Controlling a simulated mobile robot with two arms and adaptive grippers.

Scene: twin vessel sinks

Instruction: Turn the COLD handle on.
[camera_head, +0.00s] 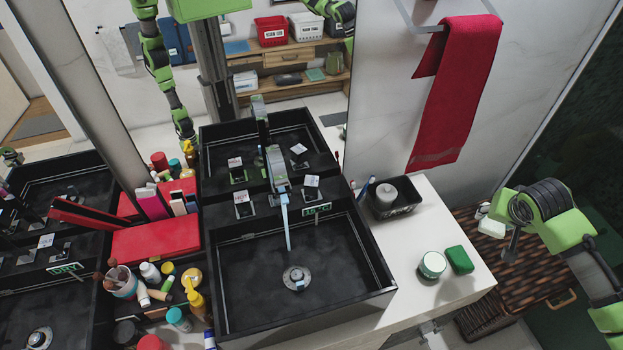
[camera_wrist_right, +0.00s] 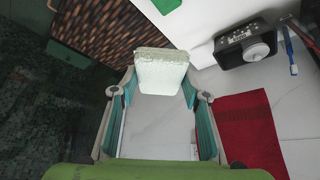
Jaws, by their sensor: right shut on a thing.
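A black vessel sink (camera_head: 237,285) stands in the middle of the head view. Its tap (camera_head: 276,165) has a thin pale-blue stream (camera_head: 287,222) falling toward the drain. A handle with a white tag (camera_head: 241,198) sits left of the tap, and another tagged handle (camera_head: 311,181) sits right of it; I cannot read surely which is COLD. My right gripper (camera_head: 497,228) is away from the handles, right of the counter. In the right wrist view it is shut on a pale rough block (camera_wrist_right: 160,72) between its fingertips. My left gripper is not in view.
A white counter (camera_head: 455,295) right of the sink holds a black tray (camera_head: 397,205), a green-labelled jar (camera_head: 432,265) and a green block (camera_head: 459,260). A red towel (camera_head: 455,90) hangs behind. A woven basket (camera_head: 515,285) stands at right. Red boxes and bottles crowd left.

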